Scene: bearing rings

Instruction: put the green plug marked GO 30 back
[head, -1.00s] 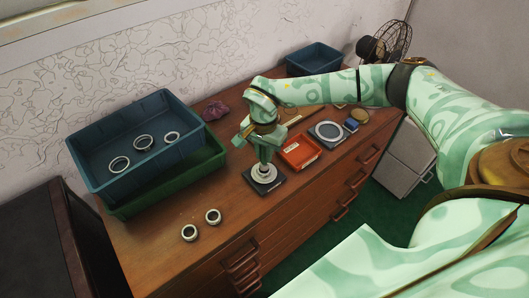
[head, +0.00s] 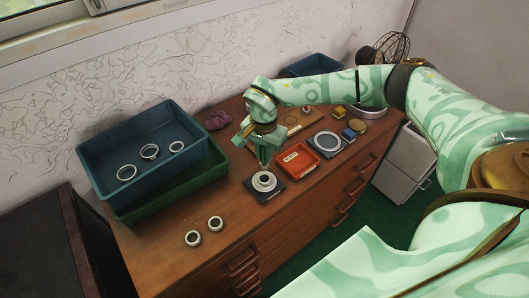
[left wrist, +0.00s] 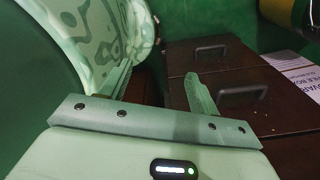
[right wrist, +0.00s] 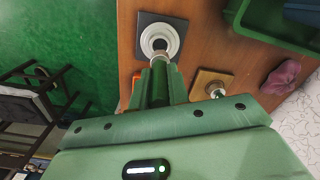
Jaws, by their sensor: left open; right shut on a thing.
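My right gripper (head: 263,160) is shut on a plug and points down over a pale ring (head: 264,181) on a dark square plate (head: 277,194). In the right wrist view the plug's pale metal end (right wrist: 155,62) shows beyond the fingers, close to the ring (right wrist: 160,41). The fingers hide most of the plug, and no marking is readable. A wooden stand (head: 292,121) lies behind the gripper; it also shows in the right wrist view (right wrist: 202,93). My left gripper (left wrist: 160,95) is open and empty in the left wrist view, away from the bench top.
A blue bin (head: 110,181) with several rings sits on a green bin (head: 190,187) at left. Two loose rings (head: 193,238) lie in front. A red tray (head: 298,165), a plate with a ring (head: 327,142) and small blocks (head: 357,126) are right of the gripper. A purple cloth (head: 217,120) lies behind.

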